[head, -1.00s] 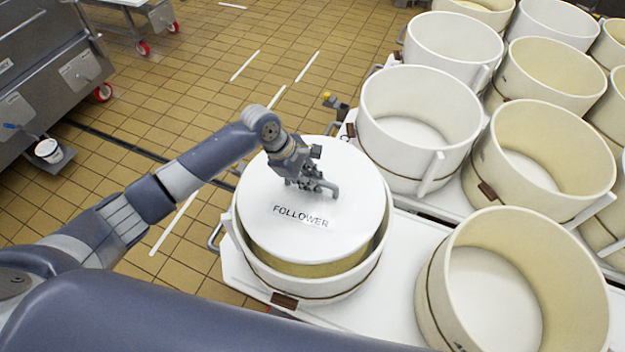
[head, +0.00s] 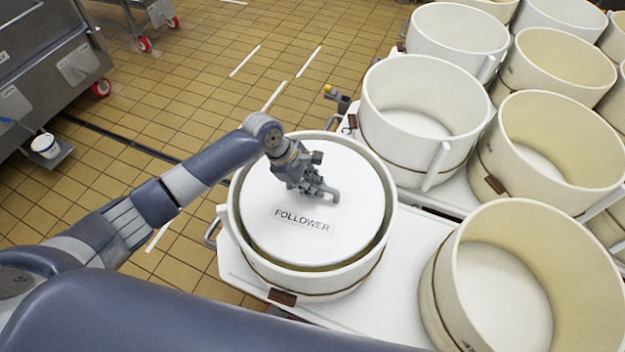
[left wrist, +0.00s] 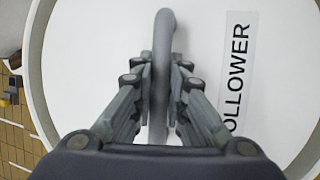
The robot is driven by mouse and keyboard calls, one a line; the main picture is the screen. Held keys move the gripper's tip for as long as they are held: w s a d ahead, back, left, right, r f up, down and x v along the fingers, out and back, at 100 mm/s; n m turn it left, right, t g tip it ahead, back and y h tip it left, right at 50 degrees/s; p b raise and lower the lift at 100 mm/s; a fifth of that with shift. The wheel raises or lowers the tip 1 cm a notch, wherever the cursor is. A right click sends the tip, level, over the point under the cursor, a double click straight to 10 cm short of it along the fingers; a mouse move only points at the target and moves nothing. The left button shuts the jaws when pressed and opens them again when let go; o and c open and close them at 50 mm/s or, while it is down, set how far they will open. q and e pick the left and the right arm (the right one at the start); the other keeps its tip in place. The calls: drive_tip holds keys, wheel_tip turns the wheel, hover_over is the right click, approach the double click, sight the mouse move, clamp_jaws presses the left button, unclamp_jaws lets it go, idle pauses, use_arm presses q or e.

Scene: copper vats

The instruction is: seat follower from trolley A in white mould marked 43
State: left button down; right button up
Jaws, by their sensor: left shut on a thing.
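The follower (head: 285,235) is a white disc with a printed FOLLOWER label and a grey handle. It lies inside the rim of a white mould (head: 300,282) at the near left end of the white table surface. A gap shows around the disc, and its top looks near the rim's level. My left gripper (head: 318,190) is shut on the handle at the disc's middle. In the left wrist view, the fingers (left wrist: 160,90) close on the handle from both sides over the follower (left wrist: 90,50). No number 43 is readable on the mould. My right gripper is not in view.
Several open, empty white and cream moulds stand close by, including a white one (head: 420,165) behind and a cream one (head: 445,290) to the right. Steel equipment (head: 45,60) stands at the left. The tiled floor (head: 200,90) between is mostly clear.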

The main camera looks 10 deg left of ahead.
sight(313, 199)
use_arm(q)
drive_tip(key=shift+w+d+f+b, duration=0.1)
drive_tip(key=shift+f+b, duration=0.3)
drive_tip(key=shift+f, duration=1)
wheel_tip(313, 199, down, 2)
drive_tip(key=shift+b, duration=0.35)
drive_tip(key=shift+f+b, duration=0.5)
drive_tip(key=shift+f, duration=1.05)
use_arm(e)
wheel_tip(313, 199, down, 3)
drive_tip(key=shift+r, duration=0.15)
use_arm(q)
drive_tip(key=shift+f, duration=0.2)
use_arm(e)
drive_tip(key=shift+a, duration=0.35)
use_arm(q)
drive_tip(key=shift+f+b, duration=0.45)
drive_tip(key=shift+f, duration=0.15)
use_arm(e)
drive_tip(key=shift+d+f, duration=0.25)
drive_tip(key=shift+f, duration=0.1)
